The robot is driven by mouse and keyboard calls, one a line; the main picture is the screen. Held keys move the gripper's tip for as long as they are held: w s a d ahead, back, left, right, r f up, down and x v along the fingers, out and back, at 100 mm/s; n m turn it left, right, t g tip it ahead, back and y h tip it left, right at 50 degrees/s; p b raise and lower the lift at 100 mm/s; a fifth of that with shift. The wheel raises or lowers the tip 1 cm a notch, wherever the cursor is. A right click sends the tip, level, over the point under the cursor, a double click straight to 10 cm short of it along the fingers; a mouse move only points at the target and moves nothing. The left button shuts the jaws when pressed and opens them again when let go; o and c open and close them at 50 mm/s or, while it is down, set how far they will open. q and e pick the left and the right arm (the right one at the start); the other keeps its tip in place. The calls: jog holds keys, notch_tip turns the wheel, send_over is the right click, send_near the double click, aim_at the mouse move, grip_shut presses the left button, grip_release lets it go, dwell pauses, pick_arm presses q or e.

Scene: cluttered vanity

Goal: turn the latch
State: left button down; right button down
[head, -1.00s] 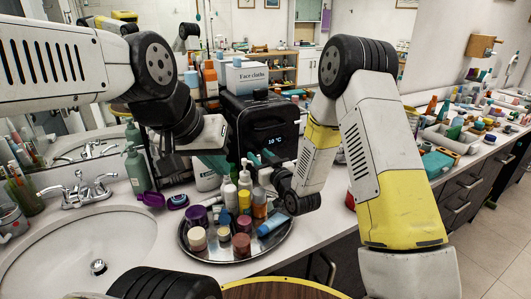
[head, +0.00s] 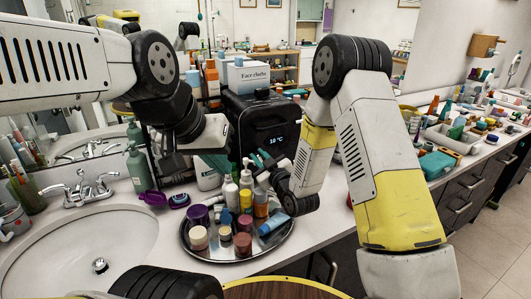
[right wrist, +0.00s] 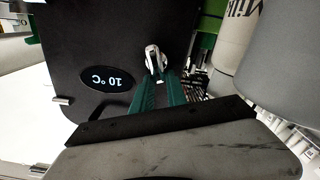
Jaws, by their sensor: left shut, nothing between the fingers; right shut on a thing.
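The black box-shaped appliance (head: 262,112) stands on the counter with a lit display reading 10 °C. In the right wrist view, its dark front (right wrist: 110,45) shows upside down with a small silver latch (right wrist: 152,58) beside the display. My right gripper (head: 256,160) reaches the appliance's front from the right. In the right wrist view, its green fingers (right wrist: 158,82) are shut on the latch, whose far end shows beyond the fingertips. My left gripper (head: 218,163) is shut and empty, left of the appliance; its fingers are partly hard to make out among bottles.
A round tray (head: 225,258) crowded with bottles and jars stands just below my right gripper. A sink (head: 75,245) and a green pump bottle (head: 138,168) are at the left. The right counter is cluttered.

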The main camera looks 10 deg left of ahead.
jog(key=c, duration=1.3)
grip_release()
